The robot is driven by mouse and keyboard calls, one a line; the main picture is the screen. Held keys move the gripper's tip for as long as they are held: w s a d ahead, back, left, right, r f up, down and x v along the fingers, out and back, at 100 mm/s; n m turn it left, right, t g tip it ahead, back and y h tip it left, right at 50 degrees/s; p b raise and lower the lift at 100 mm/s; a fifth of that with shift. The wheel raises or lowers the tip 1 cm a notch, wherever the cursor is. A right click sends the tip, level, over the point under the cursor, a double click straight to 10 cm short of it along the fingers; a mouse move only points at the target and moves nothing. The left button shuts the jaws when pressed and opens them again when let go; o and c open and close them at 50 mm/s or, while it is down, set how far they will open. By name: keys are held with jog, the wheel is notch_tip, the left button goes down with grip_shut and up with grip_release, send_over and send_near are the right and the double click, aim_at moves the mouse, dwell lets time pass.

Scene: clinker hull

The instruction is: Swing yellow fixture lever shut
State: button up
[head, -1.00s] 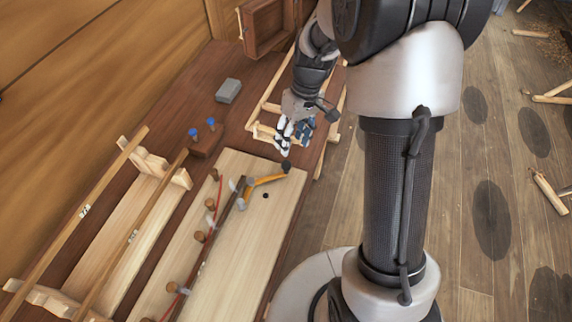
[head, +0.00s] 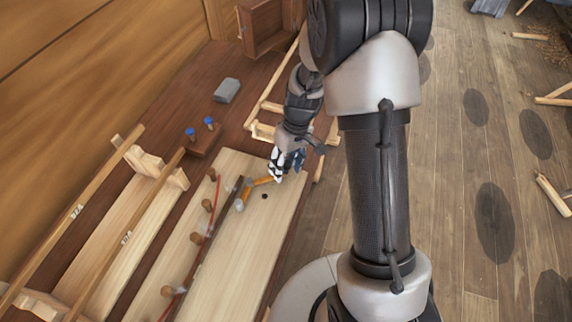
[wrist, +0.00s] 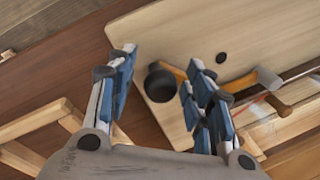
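The yellow fixture lever (head: 260,181) is on the pale board (head: 225,262), angled out from a dark rail toward the board's upper right edge. Its black round knob (wrist: 160,84) shows in the wrist view, with part of the yellow arm (wrist: 179,73) beside it. My gripper (head: 286,168) is over the knob end and hides the knob in the head view. In the wrist view my gripper (wrist: 162,76) is open, with blue-padded fingers on either side of the knob. I cannot tell whether either finger touches it.
The dark rail (head: 212,239) and several wooden pegs (head: 208,205) run along the board. Wooden frame strips (head: 262,132) lie behind my gripper. A grey block (head: 227,90) and two blue-topped pieces (head: 209,122) sit on the bench.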

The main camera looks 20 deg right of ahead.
grip_shut()
dwell(0.4)
